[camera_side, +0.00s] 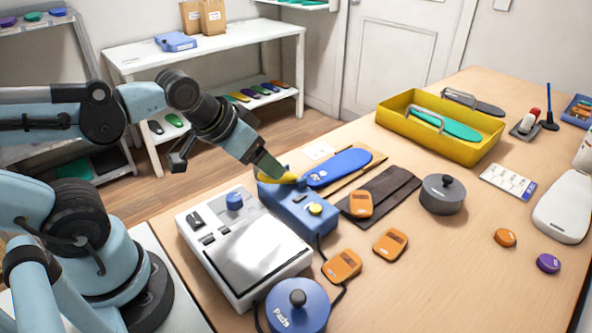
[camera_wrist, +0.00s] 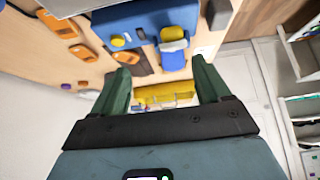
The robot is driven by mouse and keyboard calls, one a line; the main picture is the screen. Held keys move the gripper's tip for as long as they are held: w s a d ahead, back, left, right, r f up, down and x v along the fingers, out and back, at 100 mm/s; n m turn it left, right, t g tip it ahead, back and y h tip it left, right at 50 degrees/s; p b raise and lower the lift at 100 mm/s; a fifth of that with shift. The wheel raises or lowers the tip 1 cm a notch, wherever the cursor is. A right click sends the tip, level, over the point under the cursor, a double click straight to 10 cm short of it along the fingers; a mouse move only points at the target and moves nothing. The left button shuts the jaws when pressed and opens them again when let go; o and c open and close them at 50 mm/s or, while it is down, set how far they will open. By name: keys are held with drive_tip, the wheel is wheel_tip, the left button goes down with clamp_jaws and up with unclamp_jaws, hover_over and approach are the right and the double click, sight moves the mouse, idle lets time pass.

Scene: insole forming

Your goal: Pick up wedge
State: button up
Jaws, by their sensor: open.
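My gripper (camera_side: 270,168) is above the rear end of the blue box (camera_side: 300,205), angled down. In the wrist view its two green fingers are wide apart with nothing between them (camera_wrist: 161,66). A small yellow piece (camera_side: 282,178) shows at that end of the box, partly hidden by my gripper. The wrist view shows a yellow piece (camera_wrist: 172,33) against the box, beyond the fingertips. Several orange pieces with dark patches (camera_side: 361,205) lie on the table to the right. I cannot tell for certain which piece is the wedge.
A white machine with a grey plate (camera_side: 243,252) and a blue round pot (camera_side: 297,310) stand in front. A blue insole (camera_side: 338,168) lies behind the box. A dark round pot (camera_side: 442,195) and a yellow crate (camera_side: 397,117) stand farther right.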

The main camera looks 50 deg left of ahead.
idle(0.3)
drive_tip(key=o, duration=0.5)
drive_tip(key=shift+c, duration=0.2)
drive_tip(key=m+g, duration=0.7)
drive_tip(key=m, duration=1.2)
hover_over(342, 265)
wheel_tip(342, 265, down, 2)
drive_tip(key=shift+f, duration=5.85)
